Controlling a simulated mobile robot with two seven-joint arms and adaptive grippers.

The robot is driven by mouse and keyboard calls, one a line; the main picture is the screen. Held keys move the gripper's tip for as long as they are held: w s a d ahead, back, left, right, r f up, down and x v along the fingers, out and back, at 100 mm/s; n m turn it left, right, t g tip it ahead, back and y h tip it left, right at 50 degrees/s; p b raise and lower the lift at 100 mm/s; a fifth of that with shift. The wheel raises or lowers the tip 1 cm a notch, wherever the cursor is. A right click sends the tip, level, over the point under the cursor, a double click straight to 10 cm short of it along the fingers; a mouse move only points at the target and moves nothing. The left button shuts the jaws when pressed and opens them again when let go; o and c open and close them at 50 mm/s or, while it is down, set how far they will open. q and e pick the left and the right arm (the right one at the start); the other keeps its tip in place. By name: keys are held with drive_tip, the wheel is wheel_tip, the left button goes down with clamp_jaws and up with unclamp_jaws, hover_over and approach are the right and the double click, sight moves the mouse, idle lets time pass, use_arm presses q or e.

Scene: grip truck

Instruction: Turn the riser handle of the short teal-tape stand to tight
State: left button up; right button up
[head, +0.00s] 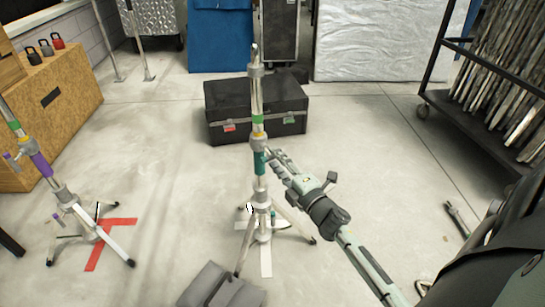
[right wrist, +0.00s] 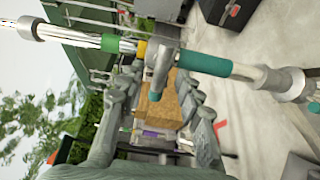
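The stand with the teal tape (head: 260,163) stands upright in the middle of the head view, its legs spread over a white tape cross. It has green tape higher up and a grey collar between. In the right wrist view the teal tape (right wrist: 206,63) runs along the post, and the grey riser handle (right wrist: 159,68) sticks out from the collar. My right gripper (head: 276,156) is just right of the post at collar height. In the wrist view its fingers are apart, one on each side of the handle, with no clear contact. My left gripper is not in view.
A purple-tape stand (head: 41,164) stands at left on red floor tape. A grey sandbag (head: 221,288) lies by the teal stand's front leg. A black case (head: 255,108) is behind, and a wheeled rack (head: 490,120) at right. Floor between the stands is clear.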

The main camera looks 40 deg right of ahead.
drive_tip(key=shift+w+d, duration=0.1)
drive_tip(key=shift+w, duration=1.2)
clamp_jaws()
